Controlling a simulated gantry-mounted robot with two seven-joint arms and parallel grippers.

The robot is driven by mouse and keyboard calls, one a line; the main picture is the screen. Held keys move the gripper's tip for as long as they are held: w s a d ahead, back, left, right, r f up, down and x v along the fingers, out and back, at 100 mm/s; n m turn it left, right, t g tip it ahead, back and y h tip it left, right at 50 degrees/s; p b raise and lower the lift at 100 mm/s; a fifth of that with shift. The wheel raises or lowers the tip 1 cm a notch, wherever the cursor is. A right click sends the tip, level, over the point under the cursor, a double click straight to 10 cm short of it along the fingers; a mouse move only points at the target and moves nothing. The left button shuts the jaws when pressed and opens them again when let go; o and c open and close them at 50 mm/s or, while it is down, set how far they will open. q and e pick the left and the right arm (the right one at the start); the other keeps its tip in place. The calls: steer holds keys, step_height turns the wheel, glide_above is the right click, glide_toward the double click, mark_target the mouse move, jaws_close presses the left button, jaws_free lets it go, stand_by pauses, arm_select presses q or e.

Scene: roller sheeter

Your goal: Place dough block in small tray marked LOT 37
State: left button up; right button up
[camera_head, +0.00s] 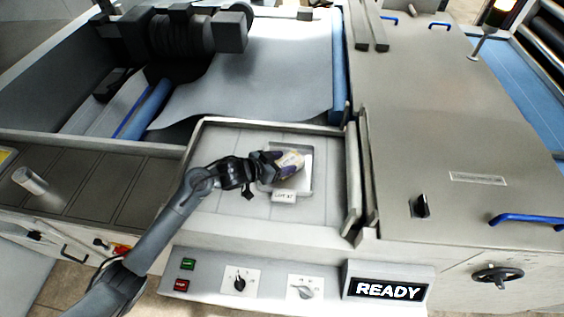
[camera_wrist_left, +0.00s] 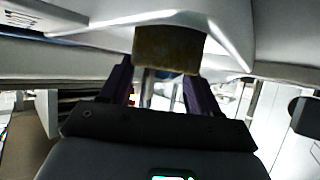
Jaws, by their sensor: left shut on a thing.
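The dough block (camera_head: 291,164) is a small pale yellowish piece at the tips of my left gripper (camera_head: 275,164). It is over or in the small tray (camera_head: 306,184), a light square tray with a label (camera_head: 284,196) reading LOT 37 at its front. In the left wrist view the block (camera_wrist_left: 168,48) sits at the ends of the two dark fingers of my left gripper (camera_wrist_left: 160,72), which is shut on it. I cannot tell whether the block touches the tray floor. My right gripper is not in view.
The small tray lies in a larger framed recess (camera_head: 235,208) with raised rims. Behind is the sheeter's metal sheet (camera_head: 260,75). A control panel with a READY display (camera_head: 388,290) is in front. A grey cabinet top (camera_head: 440,130) stands to the right.

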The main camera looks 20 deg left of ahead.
arm_select(q)
steer(key=shift+f, duration=0.1)
steer(key=o, duration=1.5)
steer(key=shift+s+r, duration=0.1)
steer(key=shift+r, duration=0.1)
steer(key=v, duration=1.1)
steer(key=shift+s+a+r+p, duration=0.15)
steer(key=shift+s+a+p, duration=0.05)
steer(key=shift+s+p, duration=0.15)
